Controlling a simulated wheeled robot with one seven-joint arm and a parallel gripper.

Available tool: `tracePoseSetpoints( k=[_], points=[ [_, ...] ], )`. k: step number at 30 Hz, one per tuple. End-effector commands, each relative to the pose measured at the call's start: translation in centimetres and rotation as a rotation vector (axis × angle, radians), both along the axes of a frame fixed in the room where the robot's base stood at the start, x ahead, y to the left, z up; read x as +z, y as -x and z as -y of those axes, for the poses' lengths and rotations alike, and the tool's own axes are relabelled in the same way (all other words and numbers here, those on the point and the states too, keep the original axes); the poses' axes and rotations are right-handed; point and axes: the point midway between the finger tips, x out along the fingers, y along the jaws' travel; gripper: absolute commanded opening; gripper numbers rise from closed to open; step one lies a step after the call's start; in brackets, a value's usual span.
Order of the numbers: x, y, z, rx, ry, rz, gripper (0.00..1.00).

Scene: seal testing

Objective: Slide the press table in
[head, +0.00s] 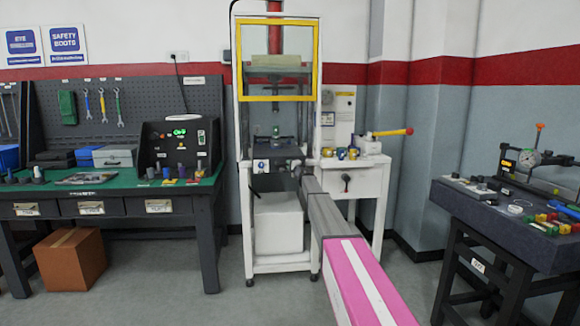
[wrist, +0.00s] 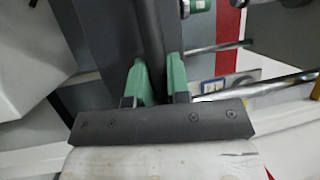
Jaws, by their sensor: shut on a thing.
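The press (head: 245,200) is a white upright frame at the middle of the head view, with a yellow-framed guard (head: 277,97) at its upper part. Inside, a dark flat plate (head: 276,151), seemingly the press table, lies at mid height, partly hidden. My gripper (wrist: 156,75) shows in the wrist view with its two green fingers closed on a dark round bar (wrist: 149,35), seemingly the table's handle. A dark grey slab (wrist: 95,40) lies beside the bar. In the head view my arm reaches the press front and hides the grip. How far the table is out cannot be told.
A green-topped workbench (head: 120,186) with a pegboard stands to the left, a white cabinet (head: 362,187) just right of the press, a dark gauge table (head: 470,205) at far right. Bright metal rods (wrist: 265,86) run near my fingers. A cardboard box (head: 72,258) is under the bench.

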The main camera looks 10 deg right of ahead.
Motion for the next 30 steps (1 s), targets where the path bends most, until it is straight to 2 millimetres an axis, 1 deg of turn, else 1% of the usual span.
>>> tracePoseSetpoints(
  k=[1,4,5,6,7,16,20,26,30],
  points=[
    [0.0,-0.6,0.1,-0.005,-0.001,-0.001,0.00],
    [0.1,-0.6,0.1,-0.005,-0.001,-0.001,0.00],
    [0.1,-0.6,0.1,-0.005,0.000,-0.002,0.26],
    [0.1,-0.6,0.1,-0.005,0.000,-0.002,0.39],
    [0.1,-0.6,0.1,-0.005,-0.001,-0.001,0.41],
    [0.0,-0.3,0.1,-0.003,-0.001,0.000,0.41],
    [-0.1,0.3,0.3,-0.002,0.000,0.000,0.41],
    [-0.5,2.5,1.2,-0.003,0.000,-0.001,0.41],
    [-0.9,4.7,2.1,-0.004,0.000,-0.001,0.41]
  ],
)
